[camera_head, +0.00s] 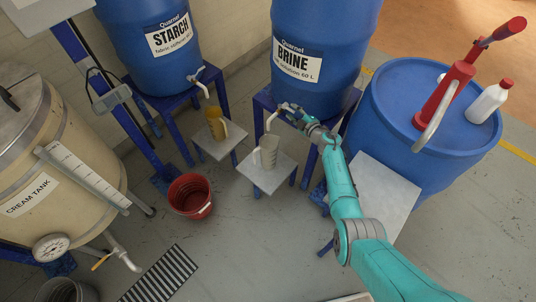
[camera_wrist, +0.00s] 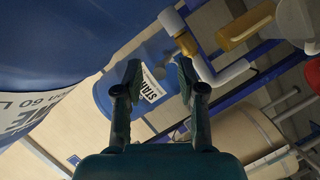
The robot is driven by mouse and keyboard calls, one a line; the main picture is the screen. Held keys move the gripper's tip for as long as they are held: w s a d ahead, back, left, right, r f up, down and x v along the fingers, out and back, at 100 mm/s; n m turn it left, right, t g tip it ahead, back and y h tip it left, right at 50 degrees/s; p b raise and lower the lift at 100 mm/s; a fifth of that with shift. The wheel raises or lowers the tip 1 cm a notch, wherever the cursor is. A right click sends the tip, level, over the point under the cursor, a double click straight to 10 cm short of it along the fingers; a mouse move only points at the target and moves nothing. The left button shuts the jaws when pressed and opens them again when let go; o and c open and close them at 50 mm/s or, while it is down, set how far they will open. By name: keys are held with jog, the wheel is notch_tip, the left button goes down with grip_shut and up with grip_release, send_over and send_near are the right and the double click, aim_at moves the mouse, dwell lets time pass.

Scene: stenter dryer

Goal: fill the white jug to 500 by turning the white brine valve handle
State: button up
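The white jug (camera_head: 265,152) stands upright on a small low table below the blue brine barrel (camera_head: 322,45). It also shows partly at the right edge of the wrist view (camera_wrist: 297,22); its fill level is too small to read. The white brine spout (camera_head: 272,118) hangs above the jug. In the wrist view, what appears to be the brine tap has a white handle (camera_wrist: 171,21), a brass body and a white bent spout (camera_wrist: 225,74). My gripper (camera_wrist: 158,76) is open, with nothing visible between its fingers, close to this tap. The arm hides part of the tap in the head view.
The blue starch barrel (camera_head: 157,40) stands at left, with a yellow jug (camera_head: 216,123) on its own low table. A red bucket (camera_head: 190,195) is on the floor. A blue drum (camera_head: 415,105) with a red-handled pump and white bottle (camera_head: 488,102) stands right of my arm.

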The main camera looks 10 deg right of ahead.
jog(key=v, duration=0.8)
jog(key=shift+s+r, duration=0.15)
jog(key=shift+s, duration=0.25)
jog(key=shift+d, duration=0.1)
notch_tip(320, 180, up, 10)
dwell(0.4)
jog(key=shift+s, duration=0.1)
